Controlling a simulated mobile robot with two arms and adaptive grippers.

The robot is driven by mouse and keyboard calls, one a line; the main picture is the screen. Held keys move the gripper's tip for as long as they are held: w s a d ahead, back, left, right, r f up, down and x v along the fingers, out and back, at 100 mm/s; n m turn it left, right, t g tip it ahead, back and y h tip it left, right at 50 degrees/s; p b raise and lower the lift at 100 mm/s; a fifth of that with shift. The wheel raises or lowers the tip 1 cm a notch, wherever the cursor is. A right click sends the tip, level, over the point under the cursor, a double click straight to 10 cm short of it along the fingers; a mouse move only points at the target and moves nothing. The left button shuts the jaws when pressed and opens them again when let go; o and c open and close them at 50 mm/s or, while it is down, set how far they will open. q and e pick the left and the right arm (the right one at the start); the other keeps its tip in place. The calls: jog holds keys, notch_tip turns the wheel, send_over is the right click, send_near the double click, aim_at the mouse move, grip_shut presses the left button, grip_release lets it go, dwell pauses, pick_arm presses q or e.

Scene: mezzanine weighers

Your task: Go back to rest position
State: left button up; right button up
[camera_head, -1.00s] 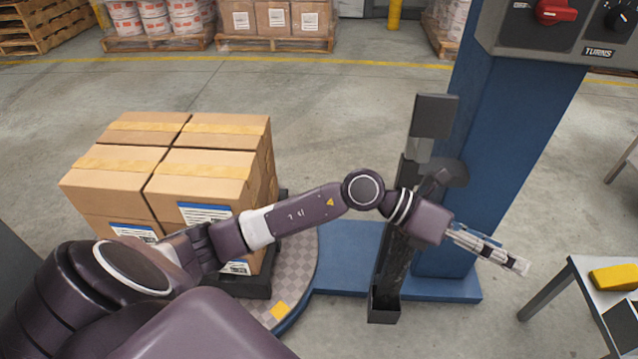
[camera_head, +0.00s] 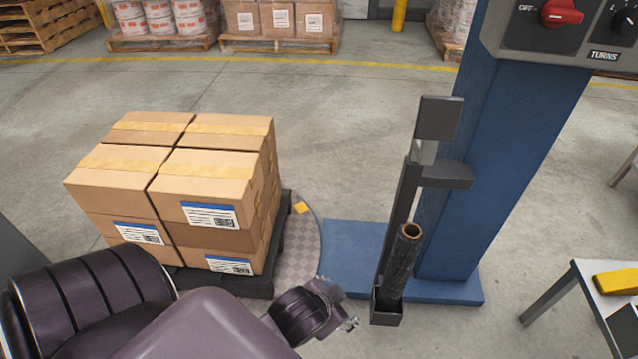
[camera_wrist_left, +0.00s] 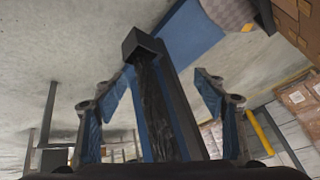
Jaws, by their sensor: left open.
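The roll also shows in the left wrist view (camera_wrist_left: 158,105), beyond the fingers. My right gripper is not in view.
Stacked cartons (camera_head: 165,190) stand on a dark pallet (camera_head: 283,225) on the round turntable (camera_head: 308,245). The blue mast (camera_head: 480,170) rises at the right, and a table (camera_head: 590,290) with a yellow item is at the lower right.

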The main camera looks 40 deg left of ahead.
pick_arm(q)
jog(key=s+d+f+n+g+h, duration=0.1)
jog(key=s+d+f+g, duration=0.1)
jog(key=s, duration=0.7)
jog(key=shift+s+f+g, duration=0.15)
jog(key=shift+f+g, duration=0.65)
